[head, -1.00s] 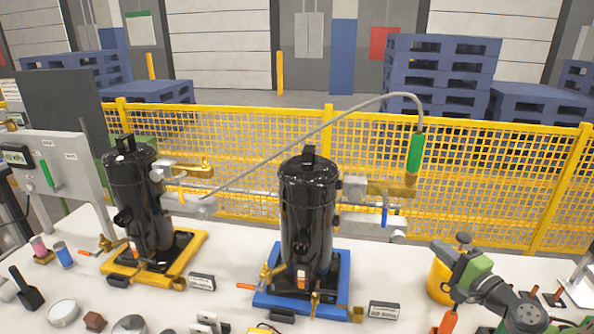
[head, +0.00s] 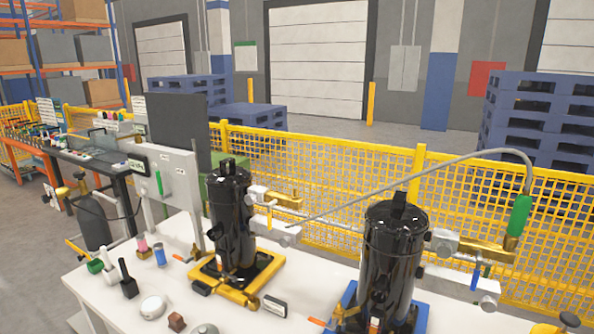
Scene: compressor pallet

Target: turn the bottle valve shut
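A dark grey gas bottle (head: 92,220) stands at the left, beyond the white table's left end. A brass valve (head: 80,178) sits at its top, with a small yellow knob (head: 62,191) on its left side. A thin dark hose runs from the valve toward the grey panel. The valve is small here, and I cannot tell whether it is open or shut. My gripper is not in view.
The white table (head: 95,290) holds two black compressors (head: 232,215) (head: 393,260) and several small tools. A grey gauge panel (head: 170,185) stands between bottle and compressors. Open grey floor (head: 40,285) lies left of the table. A yellow mesh fence (head: 330,180) runs behind.

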